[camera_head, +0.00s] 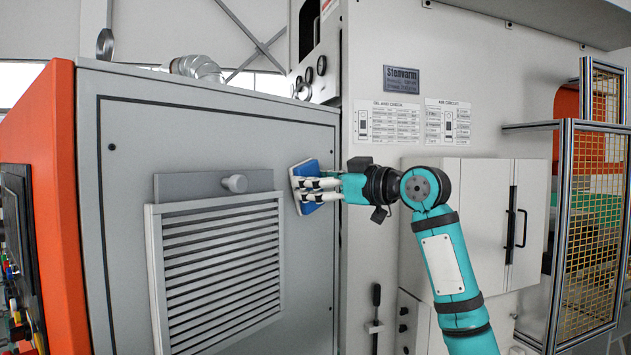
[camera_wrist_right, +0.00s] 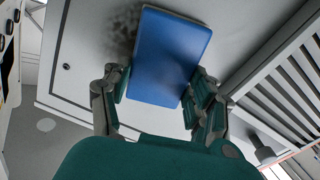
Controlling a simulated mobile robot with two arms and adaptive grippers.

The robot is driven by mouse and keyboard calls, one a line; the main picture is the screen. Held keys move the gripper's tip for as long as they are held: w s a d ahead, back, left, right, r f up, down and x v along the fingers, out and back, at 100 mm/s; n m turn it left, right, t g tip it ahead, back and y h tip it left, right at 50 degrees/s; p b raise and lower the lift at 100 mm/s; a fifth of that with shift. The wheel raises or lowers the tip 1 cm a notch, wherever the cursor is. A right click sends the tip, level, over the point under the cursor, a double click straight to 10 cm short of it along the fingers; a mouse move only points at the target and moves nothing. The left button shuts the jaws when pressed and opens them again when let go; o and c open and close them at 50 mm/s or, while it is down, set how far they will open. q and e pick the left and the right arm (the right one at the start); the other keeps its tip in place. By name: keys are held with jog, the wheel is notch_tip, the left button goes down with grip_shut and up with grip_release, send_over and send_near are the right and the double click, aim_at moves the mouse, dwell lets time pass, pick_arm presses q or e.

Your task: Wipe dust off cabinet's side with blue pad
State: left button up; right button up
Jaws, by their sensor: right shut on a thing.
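The blue pad (camera_head: 305,182) is gripped in my right gripper (camera_head: 311,189) at the right part of the grey cabinet side (camera_head: 215,135) in the head view. In the right wrist view the blue pad (camera_wrist_right: 170,57) sits between the fingers of my right gripper (camera_wrist_right: 158,92), which is shut on it. A dark smudge of dust (camera_wrist_right: 122,32) shows on the panel just left of the pad in that view. The pad is at or very close to the panel; I cannot tell if it touches. My left gripper is not in view.
A louvred vent (camera_head: 215,270) and a round knob (camera_head: 235,183) stand out from the panel left of the pad. A white cabinet with a black handle (camera_head: 513,225) and a yellow mesh guard (camera_head: 595,210) are at right. An orange panel (camera_head: 45,200) is at far left.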

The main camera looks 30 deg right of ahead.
jog(key=shift+w+d+p, duration=1.3)
jog(key=shift+d+p, duration=0.65)
jog(key=shift+d, duration=1.5)
jog(key=s+a+b, duration=0.1)
jog(key=s+a, duration=0.1)
jog(key=a, duration=0.5)
jog(key=shift+s+a+b, duration=0.2)
jog(key=shift+s+b, duration=0.1)
jog(key=shift+s, duration=0.05)
jog(key=b+v, duration=0.2)
jog(key=v, duration=0.4)
